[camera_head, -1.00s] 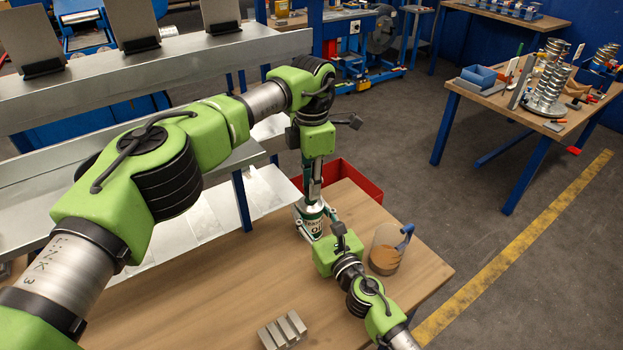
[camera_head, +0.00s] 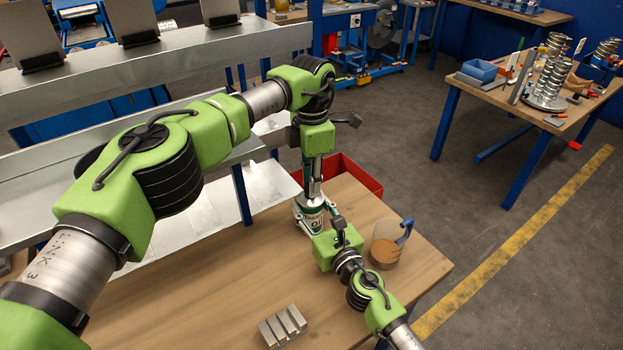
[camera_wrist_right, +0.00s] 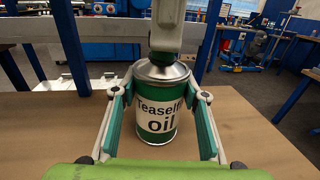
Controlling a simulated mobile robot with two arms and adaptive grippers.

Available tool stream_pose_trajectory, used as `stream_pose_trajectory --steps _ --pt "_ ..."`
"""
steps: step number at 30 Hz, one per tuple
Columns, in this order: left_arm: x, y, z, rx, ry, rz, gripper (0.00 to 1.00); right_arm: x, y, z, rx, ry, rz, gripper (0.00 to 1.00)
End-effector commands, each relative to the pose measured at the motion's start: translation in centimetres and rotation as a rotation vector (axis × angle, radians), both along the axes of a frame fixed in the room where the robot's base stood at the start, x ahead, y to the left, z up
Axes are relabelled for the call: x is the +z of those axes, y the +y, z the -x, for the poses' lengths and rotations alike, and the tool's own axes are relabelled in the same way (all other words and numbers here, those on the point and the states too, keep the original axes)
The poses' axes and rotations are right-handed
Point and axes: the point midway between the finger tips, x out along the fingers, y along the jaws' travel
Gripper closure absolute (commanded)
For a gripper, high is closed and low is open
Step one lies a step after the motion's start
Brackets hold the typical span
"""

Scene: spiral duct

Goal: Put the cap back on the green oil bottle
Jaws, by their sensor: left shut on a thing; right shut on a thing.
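The green oil bottle (camera_head: 308,212), a can with a white label reading "oil", stands upright on the wooden table (camera_head: 200,292). It also shows in the right wrist view (camera_wrist_right: 157,118). My right gripper (camera_wrist_right: 160,97) is shut on the bottle, one finger on each side of its body. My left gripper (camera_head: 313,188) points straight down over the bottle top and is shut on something. In the right wrist view a dark piece (camera_wrist_right: 163,57) sits between the left gripper and the bottle's metal top. I cannot tell whether it is the cap, which the fingers otherwise hide.
A clear jug (camera_head: 388,242) with a blue handle and brown contents stands right of my right gripper. A grey slotted block (camera_head: 283,327) lies at the table's front. A red bin (camera_head: 352,176) is behind the bottle. Metal shelving (camera_head: 150,75) runs along the left.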

Motion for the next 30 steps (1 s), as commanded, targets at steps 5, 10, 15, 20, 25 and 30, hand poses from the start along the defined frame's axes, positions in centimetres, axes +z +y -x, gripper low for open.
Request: stream_pose_trajectory --steps 5,10,15,20,25,30 --pt "-0.38 0.01 0.01 0.000 0.000 -0.001 0.86 -0.05 0.00 0.01 0.000 0.001 0.000 0.98" --pt "-0.41 0.01 0.00 -0.033 0.000 0.000 0.86 -0.05 0.00 0.01 0.000 0.001 0.000 1.00" --pt "-0.41 0.00 0.05 -0.272 0.000 0.000 0.86 -0.05 0.00 0.02 0.000 0.001 0.000 1.00" --pt "-0.42 0.01 0.12 -0.592 0.000 0.000 0.86 -0.05 0.00 0.01 0.000 0.001 0.000 1.00" --pt "-0.44 0.05 0.17 -0.930 0.001 0.000 0.86 -0.06 -0.01 0.02 0.000 0.001 0.000 1.00" --pt "-0.46 0.14 0.19 -1.267 0.001 -0.001 0.86 -0.06 -0.01 0.02 0.000 0.001 0.000 1.00"
